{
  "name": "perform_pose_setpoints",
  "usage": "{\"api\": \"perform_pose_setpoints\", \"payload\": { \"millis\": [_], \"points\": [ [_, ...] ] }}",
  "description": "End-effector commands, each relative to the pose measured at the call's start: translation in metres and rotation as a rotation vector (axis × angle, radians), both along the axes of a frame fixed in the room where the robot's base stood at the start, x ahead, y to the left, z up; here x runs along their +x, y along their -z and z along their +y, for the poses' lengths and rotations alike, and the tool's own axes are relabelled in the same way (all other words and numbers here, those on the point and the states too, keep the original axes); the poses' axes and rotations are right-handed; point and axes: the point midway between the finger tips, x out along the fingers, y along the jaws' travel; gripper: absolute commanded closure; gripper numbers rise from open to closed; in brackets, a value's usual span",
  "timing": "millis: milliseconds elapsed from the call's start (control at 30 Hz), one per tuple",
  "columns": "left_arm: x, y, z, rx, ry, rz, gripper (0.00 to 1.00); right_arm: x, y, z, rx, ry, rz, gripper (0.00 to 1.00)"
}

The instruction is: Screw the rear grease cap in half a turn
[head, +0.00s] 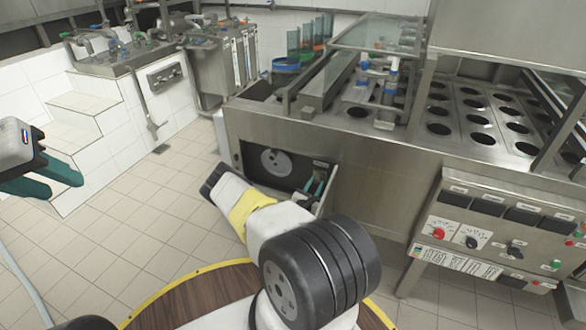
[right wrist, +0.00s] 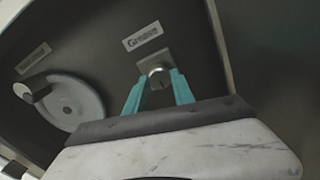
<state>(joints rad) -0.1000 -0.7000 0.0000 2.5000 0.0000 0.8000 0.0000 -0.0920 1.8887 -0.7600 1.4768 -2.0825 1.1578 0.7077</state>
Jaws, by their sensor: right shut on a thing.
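The grease cap (right wrist: 158,76) is a small round metal cap on a square plate, below a label reading "Grease" on a dark panel. Only this one cap shows, so I cannot tell from the views whether it is the rear one. My right gripper (right wrist: 158,88) has its teal fingertips closed on the cap's sides, and the gripper also shows inside the open bay of the machine in the head view (head: 315,187). My left gripper (head: 58,180) is at the far left, its teal fingers apart and empty, away from the machine.
A grey handwheel (right wrist: 68,102) with a knob sits left of the cap; it also shows in the head view (head: 277,162). The filling machine (head: 370,160) has rows of round holes on top. A control box (head: 490,240) stands at the right. The tiled floor at the left is clear.

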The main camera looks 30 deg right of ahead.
Motion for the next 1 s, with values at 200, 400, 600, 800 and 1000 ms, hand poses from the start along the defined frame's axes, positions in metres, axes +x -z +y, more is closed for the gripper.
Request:
{"api": "perform_pose_setpoints", "payload": {
  "millis": [200,400,600,800,1000],
  "points": [
    [0.000,0.000,0.000,0.000,0.000,0.000,0.64,-0.001,0.003,0.001,0.007,0.000,0.001,1.00],
    [0.000,0.000,0.000,0.000,0.000,0.000,0.64,-0.001,0.003,0.001,0.006,0.000,0.002,0.62],
    [0.000,0.000,0.000,0.000,0.000,0.000,0.64,0.000,0.001,0.001,0.004,0.000,0.000,0.48],
    [0.000,0.000,0.000,0.000,0.000,0.000,0.64,-0.001,0.001,0.002,0.003,0.000,0.000,0.48],
    [0.000,0.000,0.000,0.000,0.000,0.000,0.64,-0.015,0.001,0.021,0.003,-0.002,0.002,0.48]
  ]
}}
